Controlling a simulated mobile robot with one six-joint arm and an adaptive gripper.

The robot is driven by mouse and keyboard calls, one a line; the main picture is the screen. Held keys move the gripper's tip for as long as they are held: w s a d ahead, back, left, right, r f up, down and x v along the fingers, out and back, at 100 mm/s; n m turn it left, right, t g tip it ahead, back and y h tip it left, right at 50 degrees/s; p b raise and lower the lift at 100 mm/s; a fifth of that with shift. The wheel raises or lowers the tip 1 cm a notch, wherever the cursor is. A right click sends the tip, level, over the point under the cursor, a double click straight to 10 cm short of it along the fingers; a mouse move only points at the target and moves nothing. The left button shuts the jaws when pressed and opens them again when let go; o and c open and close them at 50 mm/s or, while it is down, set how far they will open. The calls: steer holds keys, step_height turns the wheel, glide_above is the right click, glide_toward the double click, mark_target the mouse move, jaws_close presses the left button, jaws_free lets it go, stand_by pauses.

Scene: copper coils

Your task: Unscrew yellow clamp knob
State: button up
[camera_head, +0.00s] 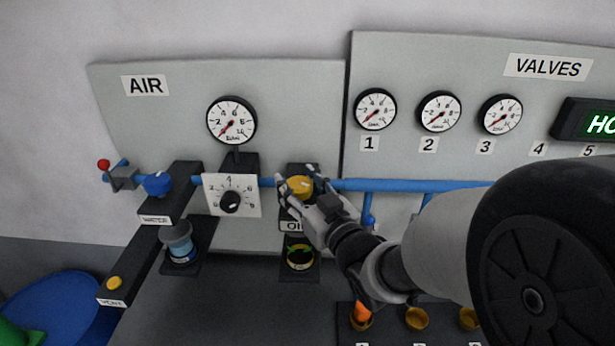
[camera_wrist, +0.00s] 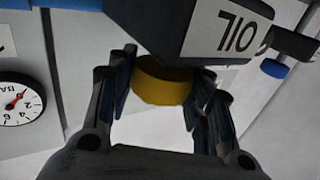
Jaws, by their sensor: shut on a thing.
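The yellow clamp knob (camera_head: 300,186) sits on the dark block with the "OIL" label (camera_head: 291,225), on the blue pipe line. In the wrist view the yellow knob (camera_wrist: 160,82) shows as a short round disc under the "OIL" block (camera_wrist: 190,28). My gripper (camera_head: 304,194) reaches it from the lower right. In the wrist view, my gripper (camera_wrist: 164,90) has one finger on each side of the knob and is shut on it. The fingers hide part of the knob's sides.
A dial plate (camera_head: 214,204) and a blue knob on the "WATER" block (camera_head: 158,184) stand left of the knob. The blue pipe (camera_head: 400,185) runs right. Below is a black-and-yellow cup (camera_head: 299,258). Gauges (camera_head: 232,120) hang above. My arm covers the lower right.

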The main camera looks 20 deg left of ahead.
steer(key=c, duration=0.3)
steer(key=shift+g, duration=0.3)
steer(key=n+g+y, duration=0.2)
steer(key=g, duration=0.1)
steer(key=shift+w+d+n+y, duration=0.1)
steer(key=shift+n+y, duration=0.2)
steer(key=shift+n, duration=0.1)
steer(key=shift+r+n+g+y+p, duration=0.1)
steer(key=shift+n+g+y+p, duration=0.45)
steer(key=shift+n+g, duration=0.5)
steer(key=shift+n+g+y+p, duration=0.45)
steer(key=shift+n+g+p, duration=0.2)
steer(key=shift+g, duration=0.7)
steer(key=o, duration=1.1)
steer(key=shift+c, duration=0.2)
